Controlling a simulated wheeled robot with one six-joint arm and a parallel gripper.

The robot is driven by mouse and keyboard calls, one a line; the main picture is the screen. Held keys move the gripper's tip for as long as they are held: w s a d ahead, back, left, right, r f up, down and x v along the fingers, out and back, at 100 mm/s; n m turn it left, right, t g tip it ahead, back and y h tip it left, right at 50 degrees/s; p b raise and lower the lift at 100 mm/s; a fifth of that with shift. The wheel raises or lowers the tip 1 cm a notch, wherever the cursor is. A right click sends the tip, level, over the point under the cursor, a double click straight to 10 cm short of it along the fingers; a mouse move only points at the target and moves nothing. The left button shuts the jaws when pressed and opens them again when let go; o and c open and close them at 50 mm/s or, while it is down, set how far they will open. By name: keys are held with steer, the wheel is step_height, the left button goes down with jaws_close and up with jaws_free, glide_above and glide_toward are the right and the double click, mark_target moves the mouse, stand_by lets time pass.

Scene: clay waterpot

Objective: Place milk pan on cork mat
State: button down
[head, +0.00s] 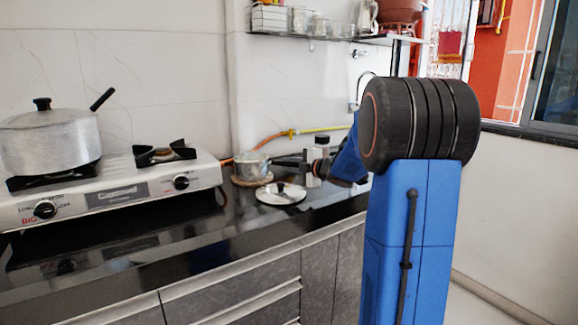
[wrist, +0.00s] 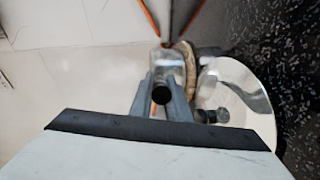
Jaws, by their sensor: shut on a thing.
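The milk pan (head: 252,165) is a small silvery pot, upright, with a dark handle pointing right. The round tan cork mat (head: 241,182) is directly below it on the black counter, mostly covered by the pan. I cannot tell whether the pan's base touches the mat. My gripper (head: 304,164) is right of the pan and shut on its handle. In the wrist view the grey fingers (wrist: 160,92) close around the handle end. The pan (wrist: 169,66) is partly hidden behind them, and the mat's edge (wrist: 187,58) shows beside it.
A shiny lid with a dark knob (head: 281,195) lies on the counter in front of the mat. A white stove (head: 120,192) with a large lidded pot (head: 50,142) stands left. An orange-yellow hose (head: 290,132) runs along the wall behind. Clear counter lies at front left.

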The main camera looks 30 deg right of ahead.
stand_by(0.3)
steer(key=c, duration=2.1)
jaws_free()
steer(key=shift+f, duration=0.2)
steer(key=o, duration=0.4)
steer(key=shift+r, duration=0.15)
